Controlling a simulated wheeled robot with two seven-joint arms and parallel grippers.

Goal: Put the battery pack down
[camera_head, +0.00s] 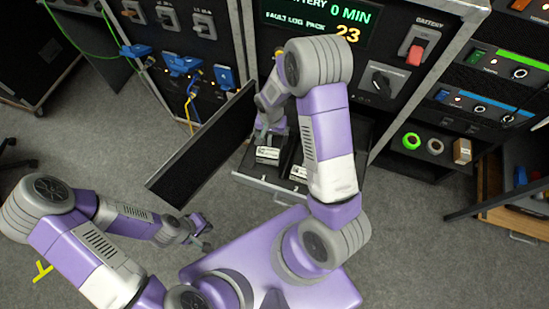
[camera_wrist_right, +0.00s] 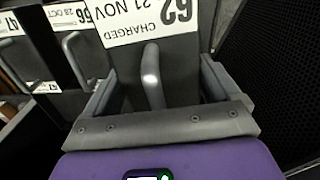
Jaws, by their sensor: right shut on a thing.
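The pack is dark, with a grey loop handle and a white label reading 62, 21 NOV, CHARGED. In the head view my right gripper (camera_head: 268,132) is at the open drawer (camera_head: 262,187), and the held pack's white label (camera_head: 267,154) shows just below it. Whether the pack touches the drawer floor is hidden. My left gripper (camera_head: 203,238) is empty and appears open, low over the floor.
A dark hinged panel (camera_head: 205,150) stands out left of the drawer. A screen (camera_head: 318,22) above reads 0 MIN and 23. A red battery switch (camera_head: 416,52) is on the cabinet. Tape rolls (camera_head: 411,141) and a small box (camera_head: 462,151) lie on a shelf at right.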

